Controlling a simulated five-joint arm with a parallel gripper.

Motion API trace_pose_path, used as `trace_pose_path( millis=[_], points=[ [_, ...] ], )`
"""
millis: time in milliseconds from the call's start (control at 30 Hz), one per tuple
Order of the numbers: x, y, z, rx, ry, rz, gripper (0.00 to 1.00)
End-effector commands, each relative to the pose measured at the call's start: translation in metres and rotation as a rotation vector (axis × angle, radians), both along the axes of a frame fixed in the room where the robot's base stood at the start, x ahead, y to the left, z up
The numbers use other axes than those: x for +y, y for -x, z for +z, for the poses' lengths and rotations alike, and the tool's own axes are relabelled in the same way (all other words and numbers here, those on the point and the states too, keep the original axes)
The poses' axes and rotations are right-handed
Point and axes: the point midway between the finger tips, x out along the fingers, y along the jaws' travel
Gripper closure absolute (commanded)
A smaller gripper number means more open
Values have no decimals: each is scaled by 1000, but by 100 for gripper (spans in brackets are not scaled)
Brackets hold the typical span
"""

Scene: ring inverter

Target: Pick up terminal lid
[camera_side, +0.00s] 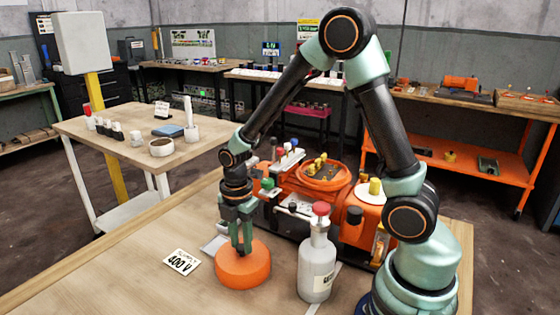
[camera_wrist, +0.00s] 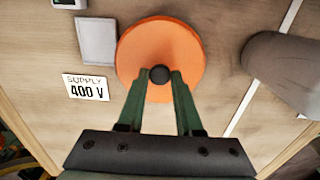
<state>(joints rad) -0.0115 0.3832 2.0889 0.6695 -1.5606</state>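The terminal lid, a round orange disc (camera_side: 243,268), appears to lie flat on the wooden bench in the side view. In the wrist view the lid (camera_wrist: 160,35) fills the top middle, with a small dark round knob (camera_wrist: 160,73) on it. My gripper (camera_side: 240,247) points down over the lid, its fingers reaching its top. In the wrist view the tips of my gripper (camera_wrist: 161,76) stand on either side of the knob, very close to it. Whether they press on it is not clear. The fingers hide the knob in the side view.
A grey bottle with a red top (camera_side: 317,255) stands close to the lid's right. A "SUPPLY 400 V" card (camera_wrist: 86,87) and a grey square plate (camera_wrist: 97,41) lie to its left. The orange machine (camera_side: 310,182) is behind. Bench at front left is clear.

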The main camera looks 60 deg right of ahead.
Motion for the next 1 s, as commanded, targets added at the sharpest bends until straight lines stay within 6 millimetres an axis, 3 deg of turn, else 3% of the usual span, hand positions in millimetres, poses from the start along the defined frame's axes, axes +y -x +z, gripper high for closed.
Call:
trace_pose_path(
  millis=[33, 67, 1000],
  points=[
    [0, 0, 0, 0, 0, 0, 89],
    [0, 0, 0, 0, 0, 0, 100],
    [0, 0, 0, 0, 0, 0, 100]
  ],
)
